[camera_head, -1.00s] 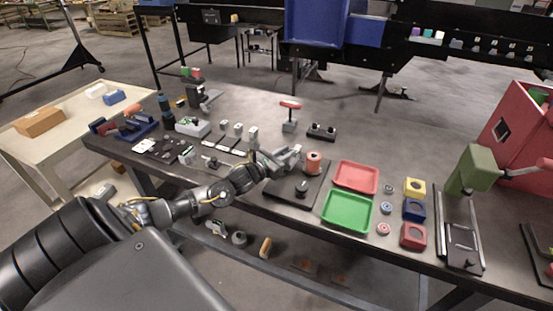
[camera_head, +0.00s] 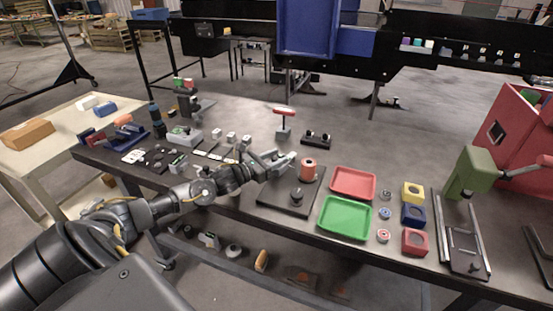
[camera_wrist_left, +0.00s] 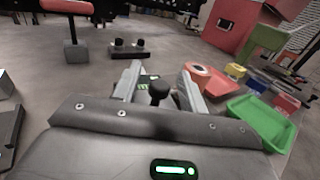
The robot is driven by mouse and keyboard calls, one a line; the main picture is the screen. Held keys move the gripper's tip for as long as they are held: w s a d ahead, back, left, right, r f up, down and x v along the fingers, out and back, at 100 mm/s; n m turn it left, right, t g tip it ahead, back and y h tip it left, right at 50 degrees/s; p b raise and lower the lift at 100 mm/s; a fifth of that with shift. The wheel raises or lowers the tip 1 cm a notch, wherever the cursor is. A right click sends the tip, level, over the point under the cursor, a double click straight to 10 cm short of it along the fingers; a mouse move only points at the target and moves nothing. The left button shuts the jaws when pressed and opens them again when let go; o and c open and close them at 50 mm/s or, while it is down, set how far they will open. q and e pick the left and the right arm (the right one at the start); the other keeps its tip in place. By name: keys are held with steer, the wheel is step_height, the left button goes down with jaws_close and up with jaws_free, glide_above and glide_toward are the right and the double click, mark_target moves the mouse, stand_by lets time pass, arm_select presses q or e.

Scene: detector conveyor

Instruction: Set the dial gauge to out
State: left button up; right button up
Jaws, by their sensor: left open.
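A black base plate (camera_head: 275,197) lies near the front edge of the bench. A dark knob-topped post (camera_head: 297,196) and a copper-coloured cylinder (camera_head: 308,170) stand on it. I cannot make out a dial face or which part is the gauge. My left gripper (camera_head: 286,159) is over the plate's far side, just left of the cylinder. In the left wrist view its fingers (camera_wrist_left: 160,80) are apart, with a dark round knob (camera_wrist_left: 160,92) visible between them and a small green-marked part behind. Contact cannot be told. The cylinder (camera_wrist_left: 200,74) shows beside the right finger. My right gripper is out of view.
A red tray (camera_head: 353,197) and a green tray (camera_head: 345,236) lie right of the plate. A red-topped stand (camera_head: 284,113) and a black two-post block (camera_head: 316,139) stand behind. Coloured blocks and a green-headed press (camera_head: 471,172) are farther right. Small parts crowd the left.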

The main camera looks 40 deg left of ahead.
arm_select(q)
steer(key=p+v, duration=0.3)
steer(key=v, duration=0.7)
steer(key=shift+s+a, duration=0.2)
steer(key=shift+s, duration=0.15)
